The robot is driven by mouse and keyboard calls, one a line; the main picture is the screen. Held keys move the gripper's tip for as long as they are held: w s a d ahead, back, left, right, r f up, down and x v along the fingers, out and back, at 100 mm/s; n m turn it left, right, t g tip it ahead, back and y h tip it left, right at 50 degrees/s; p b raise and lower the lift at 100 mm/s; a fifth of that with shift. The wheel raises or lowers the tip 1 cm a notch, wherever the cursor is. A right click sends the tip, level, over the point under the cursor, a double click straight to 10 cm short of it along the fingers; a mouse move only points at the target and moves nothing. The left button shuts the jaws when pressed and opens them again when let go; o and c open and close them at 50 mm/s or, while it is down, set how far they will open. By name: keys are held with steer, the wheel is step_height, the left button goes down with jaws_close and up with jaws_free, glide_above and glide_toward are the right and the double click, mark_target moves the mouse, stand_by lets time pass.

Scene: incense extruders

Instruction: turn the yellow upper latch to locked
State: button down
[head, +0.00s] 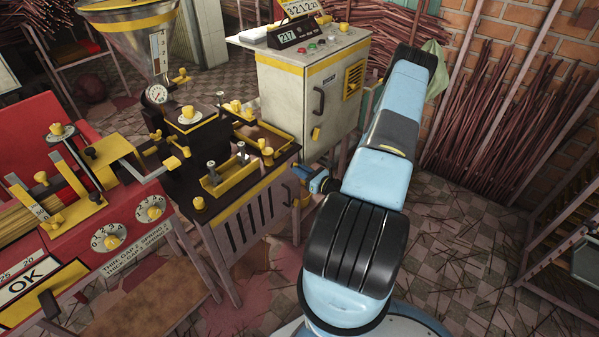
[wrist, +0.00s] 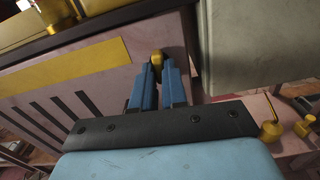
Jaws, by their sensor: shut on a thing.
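The yellow upper latch (wrist: 157,57) shows in the wrist view as a small yellow knob at the upper right edge of a pinkish slotted panel (wrist: 95,80). My gripper (wrist: 157,68) is shut on it, with its two blue fingertips on either side. The fingers hide part of the latch, so I cannot tell how far it is turned. In the head view my gripper (head: 313,181) is at the right side of the slotted stand (head: 240,217), low beside the cream cabinet; the latch cannot be made out clearly there.
The cream cabinet (head: 292,95) stands close behind my gripper. Yellow trays and knobs top the dark stand (head: 215,150). More yellow fittings (wrist: 270,130) lie right of the fingers in the wrist view. The red machine (head: 110,215) is left; stick bundles (head: 480,120) lean at the right wall.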

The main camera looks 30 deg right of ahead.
steer(key=m, duration=1.7)
steer(key=shift+s, duration=0.1)
stand_by(0.8)
steer(key=c, duration=1.2)
jaws_free()
steer(key=shift+o, duration=0.2)
steer(key=v, duration=1.3)
steer(key=shift+s, duration=0.35)
steer(key=shift+r, duration=0.1)
